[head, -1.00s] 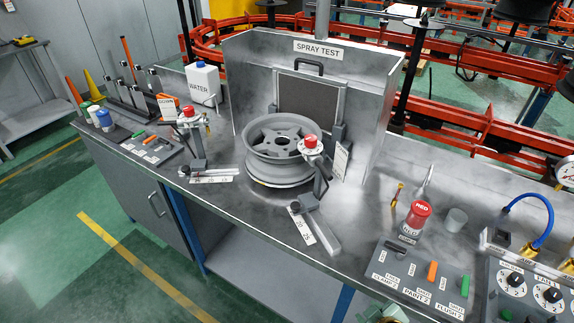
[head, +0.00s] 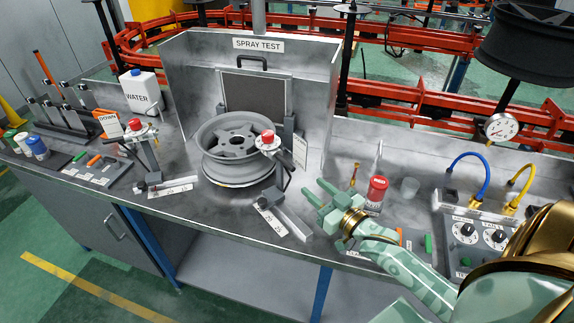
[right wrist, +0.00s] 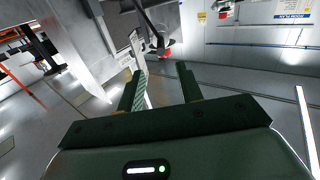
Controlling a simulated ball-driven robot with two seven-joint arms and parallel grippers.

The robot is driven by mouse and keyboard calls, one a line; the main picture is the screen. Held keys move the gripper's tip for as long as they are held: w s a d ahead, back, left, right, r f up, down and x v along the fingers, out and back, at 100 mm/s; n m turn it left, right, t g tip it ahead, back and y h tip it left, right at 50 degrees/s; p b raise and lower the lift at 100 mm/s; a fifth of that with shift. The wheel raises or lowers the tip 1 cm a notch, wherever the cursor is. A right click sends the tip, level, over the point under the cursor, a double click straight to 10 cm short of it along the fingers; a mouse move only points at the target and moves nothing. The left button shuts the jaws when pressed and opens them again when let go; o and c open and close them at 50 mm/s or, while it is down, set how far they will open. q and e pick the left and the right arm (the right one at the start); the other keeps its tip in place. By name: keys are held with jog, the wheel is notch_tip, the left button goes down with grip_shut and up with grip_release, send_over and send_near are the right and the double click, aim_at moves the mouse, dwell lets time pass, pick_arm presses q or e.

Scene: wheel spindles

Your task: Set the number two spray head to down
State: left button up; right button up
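Two red-capped spray heads stand on the bench: one (head: 268,141) in front of the wheel (head: 232,150), the other (head: 140,132) to its left. I cannot read a number on either. A white card (head: 300,152) stands right of the nearer head; its text is too small to read. A card reading DOWN (head: 109,123) is by the left head. My right gripper (head: 314,190) is open and empty, right of the nearer head and apart from it. In the right wrist view a red cap (right wrist: 167,53) shows beyond the spread fingers. My left gripper is out of view.
A sliding base with a numbered scale (head: 285,218) lies below the nearer head. The walled SPRAY TEST booth (head: 325,110) is behind the wheel. My right arm partly covers the control panel.

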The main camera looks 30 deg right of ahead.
aim_at(278, 156)
jog(key=w, duration=0.4)
jog(key=w+a, duration=0.1)
jog(key=w, duration=0.3)
jog(key=w+b, duration=0.1)
jog(key=w, duration=0.3)
jog(key=shift+a, duration=0.15)
jog(key=shift+c, duration=0.4)
